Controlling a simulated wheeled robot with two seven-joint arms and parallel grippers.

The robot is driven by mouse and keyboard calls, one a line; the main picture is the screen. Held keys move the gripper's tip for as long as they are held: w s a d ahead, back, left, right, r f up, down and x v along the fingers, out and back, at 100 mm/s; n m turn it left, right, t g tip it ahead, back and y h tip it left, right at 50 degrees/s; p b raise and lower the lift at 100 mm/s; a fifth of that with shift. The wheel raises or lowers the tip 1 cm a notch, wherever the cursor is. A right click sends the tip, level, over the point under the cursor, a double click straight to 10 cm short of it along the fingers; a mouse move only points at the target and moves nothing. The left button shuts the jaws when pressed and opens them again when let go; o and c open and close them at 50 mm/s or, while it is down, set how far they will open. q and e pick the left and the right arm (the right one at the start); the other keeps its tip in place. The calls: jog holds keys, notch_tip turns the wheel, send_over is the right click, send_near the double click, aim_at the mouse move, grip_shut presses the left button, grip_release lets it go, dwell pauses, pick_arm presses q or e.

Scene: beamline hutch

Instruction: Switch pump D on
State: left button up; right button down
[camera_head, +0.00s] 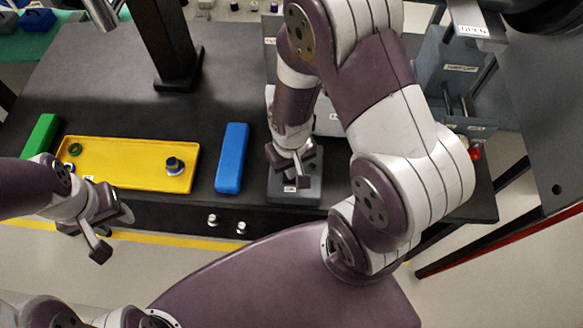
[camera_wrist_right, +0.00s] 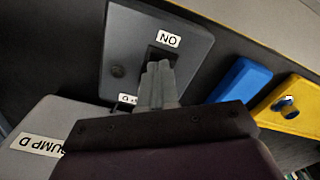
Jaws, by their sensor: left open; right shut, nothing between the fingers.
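A grey switch panel (camera_head: 309,194) sits near the table's front edge in the head view. In the right wrist view the panel (camera_wrist_right: 125,45) shows an "ON" label (camera_wrist_right: 168,39) beside a dark switch opening (camera_wrist_right: 160,56). A second label is mostly hidden by my fingers. A grey box with a "PUMP D" label (camera_wrist_right: 36,145) lies beside the panel. My right gripper (camera_head: 300,172) is shut and empty. Its fingertips (camera_wrist_right: 158,72) are at the dark opening; contact cannot be told. My left gripper (camera_head: 113,233) is open and empty at the table's front left.
A yellow tray (camera_head: 125,178) with small round parts, a blue block (camera_head: 232,158) and a green block (camera_head: 41,135) lie left of the panel. A dark post (camera_head: 177,72) stands behind. My right arm hides much of the table's right side.

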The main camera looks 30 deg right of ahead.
jog(key=shift+f, duration=0.35)
notch_tip(320, 180, up, 7)
jog(key=p, duration=0.7)
jog(key=shift+r, duration=0.15)
